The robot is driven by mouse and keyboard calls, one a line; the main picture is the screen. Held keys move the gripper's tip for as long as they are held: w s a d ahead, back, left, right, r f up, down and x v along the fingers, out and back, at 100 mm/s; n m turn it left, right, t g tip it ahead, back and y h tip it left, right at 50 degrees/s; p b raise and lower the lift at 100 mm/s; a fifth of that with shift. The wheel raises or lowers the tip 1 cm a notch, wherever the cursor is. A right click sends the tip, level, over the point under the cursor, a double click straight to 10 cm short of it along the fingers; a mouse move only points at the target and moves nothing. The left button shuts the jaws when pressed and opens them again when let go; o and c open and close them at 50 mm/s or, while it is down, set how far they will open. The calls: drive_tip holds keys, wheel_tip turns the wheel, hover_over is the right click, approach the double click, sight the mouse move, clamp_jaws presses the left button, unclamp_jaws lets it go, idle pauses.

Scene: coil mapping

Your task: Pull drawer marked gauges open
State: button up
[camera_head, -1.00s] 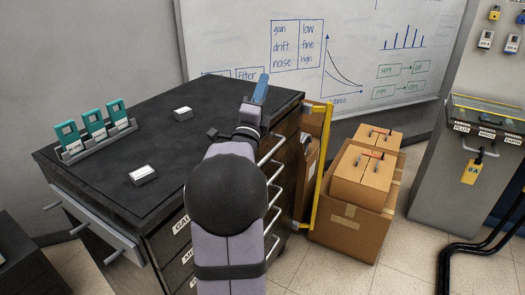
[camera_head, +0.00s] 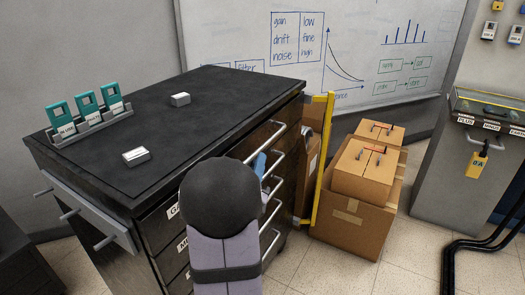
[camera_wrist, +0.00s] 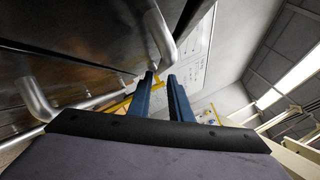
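The top drawer of the dark cabinet carries a white label (camera_head: 173,210) of which only "GA" shows; my arm hides the rest. Its silver bar handle (camera_head: 268,142) runs along the front face. My gripper (camera_head: 260,165) is beside the drawer fronts, close to the upper handles, partly hidden behind my wrist. In the wrist view my gripper's two blue fingers (camera_wrist: 160,77) are apart, with a gap between them. A bent silver handle (camera_wrist: 160,38) is near the fingertips, and another handle (camera_wrist: 38,100) is at the left. No handle is visibly gripped. The top drawer looks shut.
A teal-card rack (camera_head: 92,122) and two small white blocks (camera_head: 136,156) are on the cabinet top. A yellow-edged frame (camera_head: 321,160) and cardboard boxes (camera_head: 350,228) stand right of the cabinet. Lower drawers have similar handles. Floor shows in front of the boxes.

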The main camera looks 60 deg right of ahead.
sight(263, 145)
drive_tip(key=shift+p+x, duration=0.7)
drive_tip(key=shift+x, duration=3)
clamp_jaws()
